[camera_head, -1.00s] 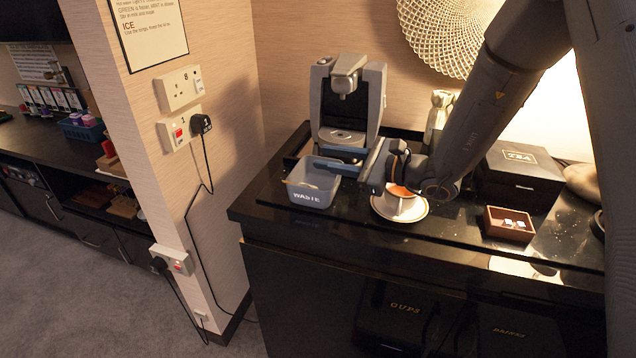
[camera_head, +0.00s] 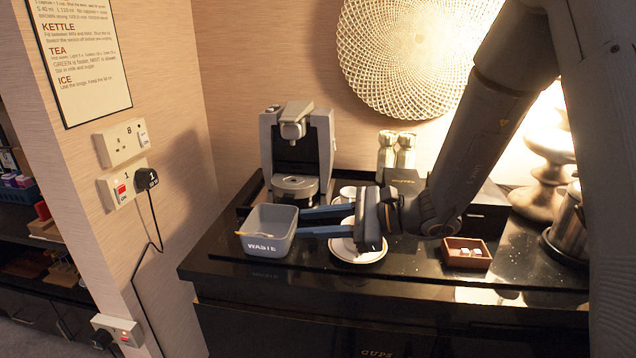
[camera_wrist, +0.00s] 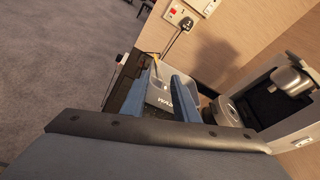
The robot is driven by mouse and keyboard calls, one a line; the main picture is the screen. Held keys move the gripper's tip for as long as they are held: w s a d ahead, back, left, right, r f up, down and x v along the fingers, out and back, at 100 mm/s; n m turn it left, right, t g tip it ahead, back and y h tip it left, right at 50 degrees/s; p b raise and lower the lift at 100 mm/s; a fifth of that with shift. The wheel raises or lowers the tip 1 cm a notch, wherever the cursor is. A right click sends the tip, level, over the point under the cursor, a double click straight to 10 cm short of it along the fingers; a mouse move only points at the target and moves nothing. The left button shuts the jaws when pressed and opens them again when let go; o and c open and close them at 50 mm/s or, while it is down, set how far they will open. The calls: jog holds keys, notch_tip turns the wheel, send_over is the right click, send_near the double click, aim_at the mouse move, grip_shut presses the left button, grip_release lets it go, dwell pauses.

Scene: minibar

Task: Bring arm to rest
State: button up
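My gripper (camera_head: 299,222) reaches left over the counter, its two blue fingers apart with nothing visible between them. The fingertips are beside the right side of the grey waste bin (camera_head: 266,247); I cannot tell whether they touch it. In the wrist view, the bin (camera_wrist: 160,93) shows beyond the fingers. A thin yellowish stick (camera_head: 256,234) shows at the bin's left rim. My arm comes down from the upper right, still stretched over the counter. Below the gripper is a white saucer (camera_head: 358,257); the cup on it is mostly hidden.
A coffee machine (camera_head: 297,150) stands behind the bin. Two pale shakers (camera_head: 405,151), a dark box (camera_head: 484,212), a small brown tray (camera_head: 467,254) and a metal pot (camera_head: 570,228) stand farther right. A wall with sockets (camera_head: 121,143) and a hanging cable is at left.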

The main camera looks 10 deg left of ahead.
jog(key=s+d+f+n+g+h, duration=0.2)
jog(key=s+d+f+n+h, duration=0.2)
jog(key=s+d, duration=0.3)
jog(key=s+d+f+n+g+h, duration=0.2)
jog(key=s+d+f+n+h, duration=0.15)
jog(key=s+d, duration=0.35)
jog(key=s+d+n+t+h, duration=0.1)
jog(key=d+n+t+h, duration=0.2)
jog(key=d+n+h, duration=0.4)
jog(key=d, duration=0.7)
jog(key=shift+s, duration=0.25)
jog(key=shift+a, duration=0.1)
